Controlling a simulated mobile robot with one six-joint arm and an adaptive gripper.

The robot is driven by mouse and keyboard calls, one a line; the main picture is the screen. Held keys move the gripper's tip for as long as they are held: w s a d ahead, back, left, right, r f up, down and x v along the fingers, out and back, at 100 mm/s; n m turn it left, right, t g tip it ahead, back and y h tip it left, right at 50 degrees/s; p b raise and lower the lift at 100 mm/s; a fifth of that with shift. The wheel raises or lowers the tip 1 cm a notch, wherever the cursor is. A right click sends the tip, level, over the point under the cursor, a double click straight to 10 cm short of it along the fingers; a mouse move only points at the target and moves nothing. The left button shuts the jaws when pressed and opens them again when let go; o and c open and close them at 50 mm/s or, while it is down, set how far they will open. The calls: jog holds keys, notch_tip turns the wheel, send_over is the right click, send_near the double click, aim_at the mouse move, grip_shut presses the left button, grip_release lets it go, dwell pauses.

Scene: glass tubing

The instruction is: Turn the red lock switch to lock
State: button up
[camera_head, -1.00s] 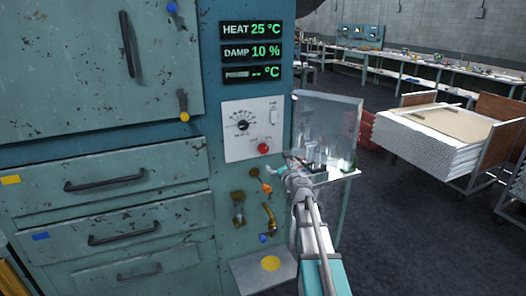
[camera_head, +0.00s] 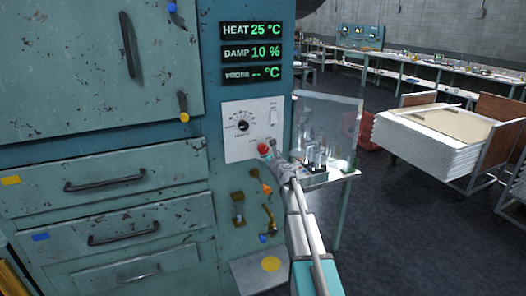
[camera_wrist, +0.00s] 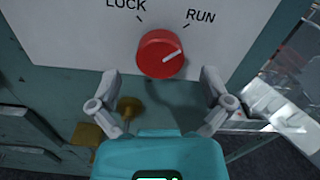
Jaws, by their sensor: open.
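The red lock switch (camera_wrist: 160,55) is a round red knob on a white panel (camera_wrist: 80,30), with a pale pointer line on its face. The line points up and right, towards the RUN mark; LOCK is printed at the upper left. In the head view the red switch (camera_head: 263,148) sits low on the panel. My gripper (camera_wrist: 163,80) is open, with one finger on each side and a little below the knob in the wrist view. I see no contact with the knob. In the head view my gripper (camera_head: 271,150) is close in front of the panel, just right of the knob.
A black dial (camera_head: 243,126) and a white rocker switch (camera_head: 273,116) are above the knob. Orange and brass valve handles (camera_head: 267,215) stick out below. A small table with glassware (camera_head: 318,165) and a clear shield (camera_head: 345,115) stands close on the right.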

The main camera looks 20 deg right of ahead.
aim_at(264, 150)
jog(key=shift+w, duration=1.55)
jog(key=c, duration=1.2)
jog(key=shift+o, duration=0.2)
